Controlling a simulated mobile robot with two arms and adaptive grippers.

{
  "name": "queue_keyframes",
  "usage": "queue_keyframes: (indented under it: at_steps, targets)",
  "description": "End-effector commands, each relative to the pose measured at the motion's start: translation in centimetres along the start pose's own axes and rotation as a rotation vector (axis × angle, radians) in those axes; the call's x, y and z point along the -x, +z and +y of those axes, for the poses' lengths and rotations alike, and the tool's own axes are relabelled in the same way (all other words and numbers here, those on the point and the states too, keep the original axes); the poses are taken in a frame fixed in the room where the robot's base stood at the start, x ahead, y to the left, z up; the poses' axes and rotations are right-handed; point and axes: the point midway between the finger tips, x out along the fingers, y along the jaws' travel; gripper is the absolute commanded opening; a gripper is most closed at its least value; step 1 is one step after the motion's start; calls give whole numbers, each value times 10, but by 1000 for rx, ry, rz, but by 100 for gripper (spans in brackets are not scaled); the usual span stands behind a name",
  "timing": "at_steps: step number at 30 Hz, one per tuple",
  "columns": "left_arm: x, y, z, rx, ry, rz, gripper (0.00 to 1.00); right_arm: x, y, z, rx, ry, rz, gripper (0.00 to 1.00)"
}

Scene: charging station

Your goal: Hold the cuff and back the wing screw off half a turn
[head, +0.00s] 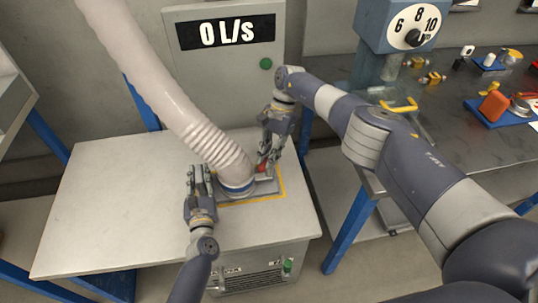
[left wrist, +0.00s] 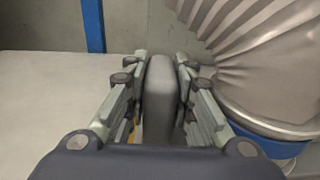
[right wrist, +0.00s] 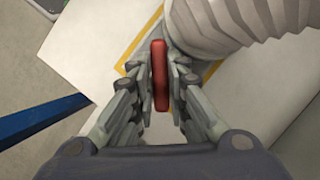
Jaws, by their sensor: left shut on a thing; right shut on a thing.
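The pale ribbed hose (head: 200,130) comes down to the cuff (head: 238,187), a blue ring on a fitting on the white table top; its blue band also shows in the left wrist view (left wrist: 270,132). My left gripper (head: 199,172) is shut on a grey upright grip (left wrist: 160,88) beside the cuff, to its left. The red wing screw (head: 263,167) is at the cuff's right side. My right gripper (head: 267,154) is shut on it, with the red wing standing edge-on between the fingers in the right wrist view (right wrist: 160,76). How far the screw is turned cannot be told.
A yellow outline (head: 283,189) surrounds the fitting on the white table (head: 110,205). Behind stands a cabinet with a display reading "0 L/S" (head: 226,32). A dark bench (head: 445,105) with small parts and a dial box (head: 405,25) is at right. The table's left is clear.

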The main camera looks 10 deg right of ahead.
Motion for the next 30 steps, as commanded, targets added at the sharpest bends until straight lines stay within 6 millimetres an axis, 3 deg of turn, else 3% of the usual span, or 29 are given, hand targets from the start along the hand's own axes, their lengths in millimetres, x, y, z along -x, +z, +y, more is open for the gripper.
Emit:
queue_keyframes:
  at_steps: [8, 9, 11, 12, 23, 30]
  targets:
    - [0, 0, 1, 0, 2, 0, 0, 0, 0, 1, -1, 2, 0, 0]
    - [0, 0, 1, 0, 2, 0, 0, 0, 0, 1, -1, 2, 0, 19]
    - [0, 0, 1, 0, 2, 0, 0, 0, 0, 1, -1, 2, 0, 33]
    - [0, 0, 1, 0, 2, 0, 0, 0, 0, 1, -1, 1, 0, 35]
    - [0, 0, 1, 0, 1, 0, 0, 4, 0, 0, -1, -1, 0, 35]
    - [0, 0, 0, 0, 1, 0, 0, 41, -1, 0, -2, -2, 2, 35]
